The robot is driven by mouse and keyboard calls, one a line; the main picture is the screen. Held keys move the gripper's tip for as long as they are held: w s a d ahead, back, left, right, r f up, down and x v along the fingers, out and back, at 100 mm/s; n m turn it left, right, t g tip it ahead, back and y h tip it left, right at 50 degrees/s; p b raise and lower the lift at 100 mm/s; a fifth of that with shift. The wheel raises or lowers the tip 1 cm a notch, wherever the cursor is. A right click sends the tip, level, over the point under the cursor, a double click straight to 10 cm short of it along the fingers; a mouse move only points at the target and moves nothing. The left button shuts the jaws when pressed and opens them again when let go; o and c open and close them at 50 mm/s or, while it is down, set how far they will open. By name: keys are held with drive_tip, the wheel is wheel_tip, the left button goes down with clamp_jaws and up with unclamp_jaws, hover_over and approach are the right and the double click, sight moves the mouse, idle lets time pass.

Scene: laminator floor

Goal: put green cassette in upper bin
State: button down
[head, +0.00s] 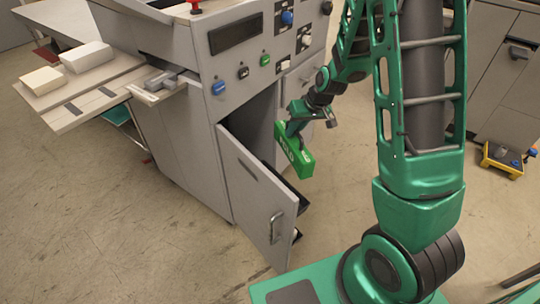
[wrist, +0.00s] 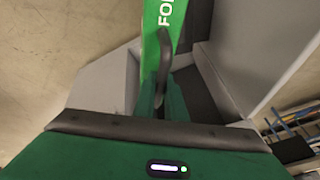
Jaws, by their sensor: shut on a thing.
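A green cassette (head: 292,152) with white lettering hangs in my gripper (head: 299,130), in front of the open cabinet of the grey machine. In the wrist view the cassette (wrist: 163,25) stands at the top centre, at the fingertips of my gripper (wrist: 163,62). The gripper is shut on it. The cabinet door (head: 250,200) is swung open to the front. Dark bin edges (head: 297,196) show behind the door, partly hidden by the door and the cassette. I cannot clearly make out the upper bin.
The grey machine (head: 185,150) has a control panel and a side table (head: 100,95) bearing pale blocks. A yellow box (head: 502,158) with blue knobs lies on the floor at right, near another grey cabinet. The floor at front left is clear.

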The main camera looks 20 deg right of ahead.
drive_tip(key=shift+w+a, duration=0.1)
drive_tip(key=shift+a, duration=0.3)
drive_tip(key=s+a+f+n, duration=0.1)
drive_tip(key=a+f, duration=0.2)
drive_tip(key=f, duration=0.4)
drive_tip(key=s+a+f+n+y, duration=0.1)
drive_tip(key=s+a+f+n, duration=0.1)
drive_tip(key=f, duration=0.5)
drive_tip(key=shift+s+a+g, duration=0.3)
drive_tip(key=shift+a+g, duration=0.1)
drive_tip(key=shift+a, duration=0.4)
drive_tip(key=shift+f, duration=0.8)
drive_tip(key=shift+s, duration=0.1)
